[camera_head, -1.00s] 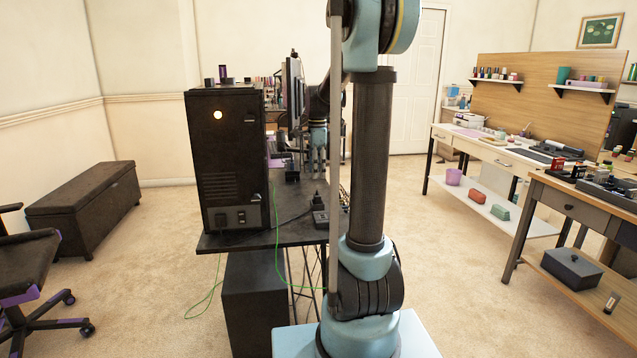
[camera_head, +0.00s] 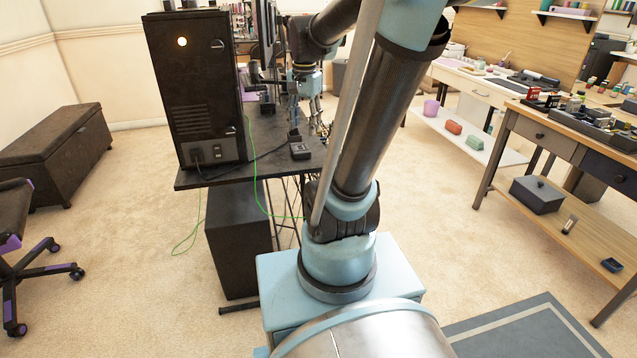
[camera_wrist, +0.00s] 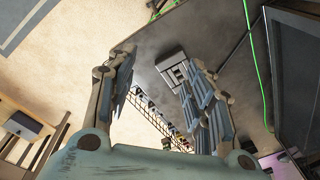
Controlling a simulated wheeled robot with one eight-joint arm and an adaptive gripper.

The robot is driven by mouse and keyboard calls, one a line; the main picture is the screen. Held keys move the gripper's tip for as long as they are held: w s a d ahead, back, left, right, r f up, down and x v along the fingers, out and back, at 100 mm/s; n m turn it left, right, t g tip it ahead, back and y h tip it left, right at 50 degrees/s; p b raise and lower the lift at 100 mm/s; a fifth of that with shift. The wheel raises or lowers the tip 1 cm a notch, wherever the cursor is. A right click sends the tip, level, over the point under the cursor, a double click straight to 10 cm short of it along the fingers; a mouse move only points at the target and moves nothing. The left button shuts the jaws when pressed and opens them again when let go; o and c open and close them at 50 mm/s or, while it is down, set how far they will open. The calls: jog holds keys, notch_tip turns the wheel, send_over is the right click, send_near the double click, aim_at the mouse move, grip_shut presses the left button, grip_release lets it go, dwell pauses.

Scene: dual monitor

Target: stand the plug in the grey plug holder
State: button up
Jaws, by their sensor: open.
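A small grey block, apparently the plug holder (camera_head: 299,151), sits on the dark desk near its right edge. It also shows in the wrist view as a light grey block (camera_wrist: 172,68), partly behind my right finger. A small dark upright piece, likely the plug (camera_head: 294,134), shows at the block's back side with a dark cable near it. I cannot tell whether it stands in the block or behind it. My gripper (camera_head: 305,103) points down over the desk, farther back than the block. In the wrist view its fingers (camera_wrist: 158,62) are spread, with nothing held between them.
A black computer tower (camera_head: 195,90) stands on the desk (camera_head: 225,178) left of the block, with a monitor (camera_head: 266,35) behind it. A green cable (camera_head: 257,180) hangs over the desk's front edge. A wooden workbench (camera_head: 560,140) stands at the right.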

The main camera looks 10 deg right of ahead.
jog(key=s+f+n+t, duration=0.1)
jog(key=s+f+n, duration=0.8)
jog(key=s+f, duration=0.3)
jog(key=s, duration=0.3)
jog(key=shift+s+d, duration=0.15)
jog(key=shift+d, duration=0.25)
